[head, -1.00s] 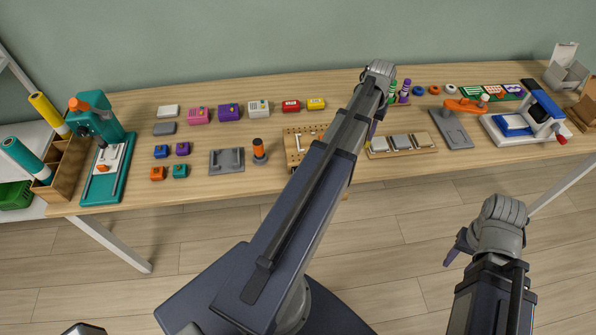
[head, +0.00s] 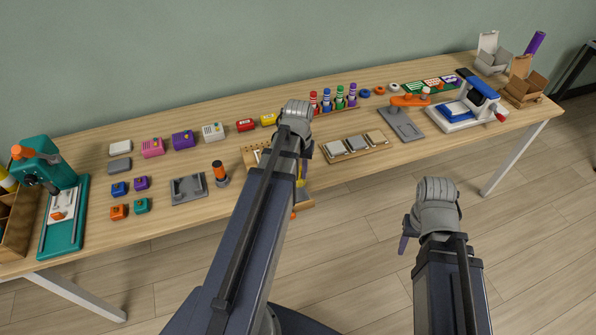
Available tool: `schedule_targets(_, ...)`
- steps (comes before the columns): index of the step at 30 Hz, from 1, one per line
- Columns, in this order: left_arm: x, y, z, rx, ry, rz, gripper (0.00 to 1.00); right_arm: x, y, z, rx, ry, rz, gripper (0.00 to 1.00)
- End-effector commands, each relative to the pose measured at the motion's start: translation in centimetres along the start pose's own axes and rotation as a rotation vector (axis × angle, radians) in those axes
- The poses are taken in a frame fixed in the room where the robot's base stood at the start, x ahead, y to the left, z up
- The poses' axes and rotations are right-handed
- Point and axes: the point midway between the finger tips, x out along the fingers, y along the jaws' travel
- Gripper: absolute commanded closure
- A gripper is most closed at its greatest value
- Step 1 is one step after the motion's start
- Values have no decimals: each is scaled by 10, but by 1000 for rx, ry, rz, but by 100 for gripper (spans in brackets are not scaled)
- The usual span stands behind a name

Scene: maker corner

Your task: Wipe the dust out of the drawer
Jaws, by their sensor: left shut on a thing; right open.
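My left gripper (head: 302,176) points down at the front edge of the table, mostly hidden behind its own wrist and arm. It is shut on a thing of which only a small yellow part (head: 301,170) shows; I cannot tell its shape. Just below is a light wooden part (head: 306,199) that sticks out past the table's front edge, with a small orange piece (head: 293,215) at its front. It looks like the open drawer; its inside and any dust are hidden by my arm. My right gripper (head: 404,243) is open and empty over the floor, in front of the table.
A wooden tool holder (head: 252,157) is left of my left wrist, and a wooden tray of grey blocks (head: 358,147) is right of it. Coloured bottles (head: 339,97) stand behind. A teal press (head: 63,215) is at the left end. The floor in front is clear.

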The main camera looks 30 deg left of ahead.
Motion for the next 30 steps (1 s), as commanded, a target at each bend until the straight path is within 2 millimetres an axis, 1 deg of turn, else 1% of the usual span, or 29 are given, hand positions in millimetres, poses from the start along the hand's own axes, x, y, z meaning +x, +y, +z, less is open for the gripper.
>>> schedule_targets(8,23,0,0,0,0,0,100,23,-2,-1,0,0,0,50)
schedule_targets(15,48,0,0,0,0,0,100,48,-5,-3,0,0,0,50)
schedule_targets(18,55,0,0,0,0,0,100,55,-5,-3,0,0,0,50)
schedule_targets(21,58,0,0,0,0,0,100,58,-6,-3,0,0,0,50)
schedule_targets(30,58,0,0,0,0,0,100,57,-6,-3,0,0,0,50)
